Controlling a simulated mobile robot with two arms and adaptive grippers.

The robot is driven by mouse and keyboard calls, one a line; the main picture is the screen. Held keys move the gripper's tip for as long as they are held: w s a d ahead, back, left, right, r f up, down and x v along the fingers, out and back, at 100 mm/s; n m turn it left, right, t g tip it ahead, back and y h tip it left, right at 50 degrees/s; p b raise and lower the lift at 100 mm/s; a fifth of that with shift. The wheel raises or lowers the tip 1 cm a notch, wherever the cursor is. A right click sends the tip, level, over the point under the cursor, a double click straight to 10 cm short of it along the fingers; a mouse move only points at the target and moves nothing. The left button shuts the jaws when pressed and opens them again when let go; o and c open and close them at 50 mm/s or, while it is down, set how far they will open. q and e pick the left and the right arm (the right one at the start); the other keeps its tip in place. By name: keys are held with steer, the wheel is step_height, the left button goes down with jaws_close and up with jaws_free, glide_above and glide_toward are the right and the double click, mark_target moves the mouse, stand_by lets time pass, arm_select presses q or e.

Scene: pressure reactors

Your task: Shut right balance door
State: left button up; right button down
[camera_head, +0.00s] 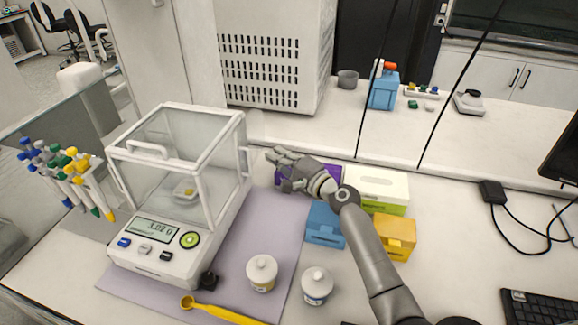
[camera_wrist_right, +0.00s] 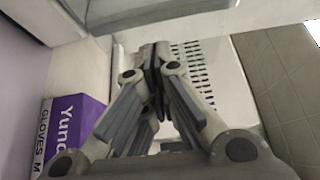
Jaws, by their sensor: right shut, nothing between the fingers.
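The balance (camera_head: 165,245) stands at the left on a mauve mat, with a clear draft shield in a white frame above its lit display. The handle of its right door (camera_head: 245,161) shows near the rear right corner of the shield. How far that door stands open I cannot tell. My right gripper (camera_head: 272,155) is shut and empty, a little to the right of that handle, and appears apart from it. In the right wrist view its fingers (camera_wrist_right: 154,58) are together with nothing between them. My left gripper is not in view.
A purple glove box (camera_wrist_right: 72,125) lies just under and beside my right gripper, and blue (camera_head: 325,224) and yellow (camera_head: 395,237) boxes stand by my forearm. Two white jars (camera_head: 262,272) and a yellow spoon (camera_head: 222,309) are in front. A pipette rack (camera_head: 88,187) is left of the balance.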

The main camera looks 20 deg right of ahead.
steer(key=a+p, duration=0.2)
steer(key=a, duration=0.2)
steer(key=shift+s, duration=0.2)
stand_by(0.3)
steer(key=s+a+p, duration=0.3)
steer(key=s+a, duration=0.5)
steer(key=s, duration=0.5)
steer(key=shift+a+p, duration=0.35)
steer(key=shift+w, duration=0.1)
